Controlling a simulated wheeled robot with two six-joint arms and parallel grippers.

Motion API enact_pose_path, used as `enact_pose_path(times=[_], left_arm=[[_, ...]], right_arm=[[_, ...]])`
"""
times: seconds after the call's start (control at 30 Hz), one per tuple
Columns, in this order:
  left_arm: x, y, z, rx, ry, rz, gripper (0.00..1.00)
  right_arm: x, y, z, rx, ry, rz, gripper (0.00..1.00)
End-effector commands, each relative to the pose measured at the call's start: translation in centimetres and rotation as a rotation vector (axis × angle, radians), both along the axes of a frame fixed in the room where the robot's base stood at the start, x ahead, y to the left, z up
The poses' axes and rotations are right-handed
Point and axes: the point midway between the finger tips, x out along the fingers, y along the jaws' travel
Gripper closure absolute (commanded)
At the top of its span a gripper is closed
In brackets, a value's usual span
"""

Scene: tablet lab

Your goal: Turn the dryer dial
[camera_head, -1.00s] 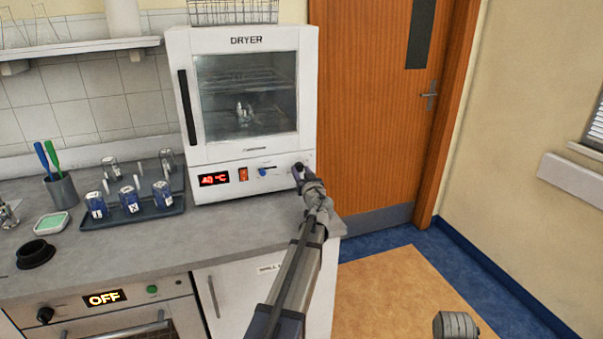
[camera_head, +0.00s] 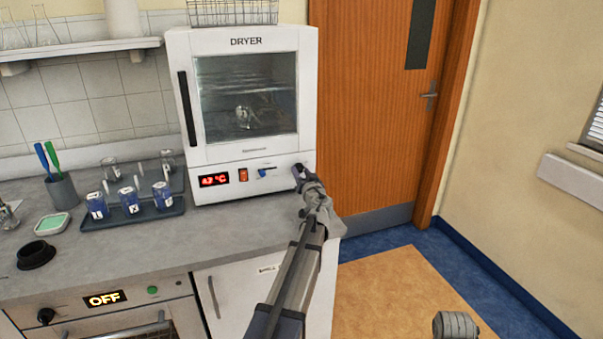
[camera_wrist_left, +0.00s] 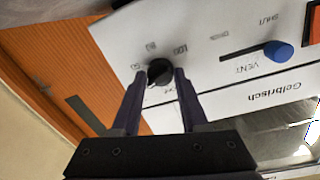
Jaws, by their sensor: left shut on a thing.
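The white dryer (camera_head: 250,155) stands on the counter, its glass door closed. Its black dial (camera_wrist_left: 160,72) is on the lower front panel at the right and shows in the wrist view, upside down. My left gripper (camera_wrist_left: 158,80) is shut on the dial, one finger on each side. In the head view my left gripper (camera_head: 300,174) is at the panel's right end and hides most of the dial. The red display (camera_head: 214,180) reads a temperature in °C, in the forties.
A blue vent slider (camera_head: 265,172) and an orange switch (camera_head: 243,175) sit left of the dial. A dark tray (camera_head: 150,215) with several blue-filled vials stands left of the dryer. A wooden door (camera_head: 375,110) is to the right. The counter before the dryer is clear.

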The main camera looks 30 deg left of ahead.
Motion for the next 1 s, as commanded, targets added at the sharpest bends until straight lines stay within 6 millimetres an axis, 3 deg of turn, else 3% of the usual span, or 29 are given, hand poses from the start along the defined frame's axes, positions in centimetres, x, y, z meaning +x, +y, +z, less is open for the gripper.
enact_pose_path(times=[1.0], left_arm=[[0.1,-0.1,0.2,0.624,0.733,0.001,1.00]], right_arm=[[0.0,0.0,1.3,0.000,0.000,0.000,0.50]])
